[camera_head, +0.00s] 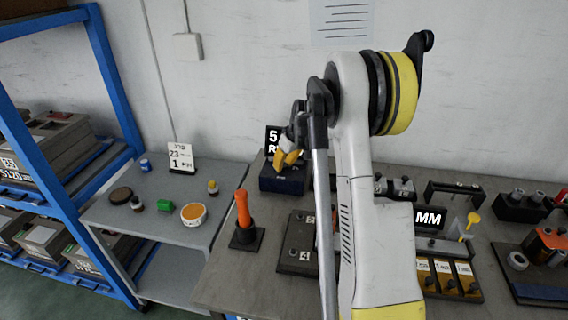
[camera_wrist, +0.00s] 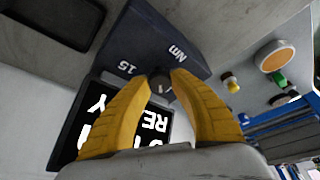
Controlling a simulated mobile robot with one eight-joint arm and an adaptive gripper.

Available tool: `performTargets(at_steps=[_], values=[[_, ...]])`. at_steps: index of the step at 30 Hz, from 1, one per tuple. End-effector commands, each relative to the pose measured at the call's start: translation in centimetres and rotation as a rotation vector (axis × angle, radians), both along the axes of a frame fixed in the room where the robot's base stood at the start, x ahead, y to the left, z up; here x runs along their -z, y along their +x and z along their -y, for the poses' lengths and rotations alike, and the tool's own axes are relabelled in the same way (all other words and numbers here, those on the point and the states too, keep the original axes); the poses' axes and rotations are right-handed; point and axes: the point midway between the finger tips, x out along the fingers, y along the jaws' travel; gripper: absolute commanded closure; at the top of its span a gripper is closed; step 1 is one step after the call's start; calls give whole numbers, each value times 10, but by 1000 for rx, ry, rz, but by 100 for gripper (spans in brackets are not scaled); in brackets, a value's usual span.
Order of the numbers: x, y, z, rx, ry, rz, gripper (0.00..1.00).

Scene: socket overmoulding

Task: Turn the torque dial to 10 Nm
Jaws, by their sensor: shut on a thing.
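The torque dial (camera_wrist: 160,85) is a small dark round knob with a light pointer mark, on a dark blue box (camera_wrist: 138,42) marked "15" and "Nm". The box also stands at the back of the bench in the head view (camera_head: 281,181). My gripper (camera_wrist: 159,84) has yellow fingers, and its tips are shut on the dial from both sides. In the head view my gripper (camera_head: 285,162) reaches the box from above; the dial is hidden there. A black display (camera_wrist: 154,130) behind the box reads "RE" in part; the fingers cover the rest.
An orange-handled tool (camera_head: 243,211) stands in a black base left of the box. A dark numbered plate (camera_head: 297,243) lies in front. Fixtures and a "MM" display (camera_head: 430,218) crowd the right.

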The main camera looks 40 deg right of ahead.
Motion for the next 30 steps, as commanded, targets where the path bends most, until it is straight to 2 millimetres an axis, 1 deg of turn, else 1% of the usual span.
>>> performTargets(at_steps=[9,18,24,30], values=[[0,1,-2,296,-1,0,100],[0,1,-3,546,-1,0,100],[1,1,-2,665,-1,0,100],[1,1,-2,734,1,0,100]])
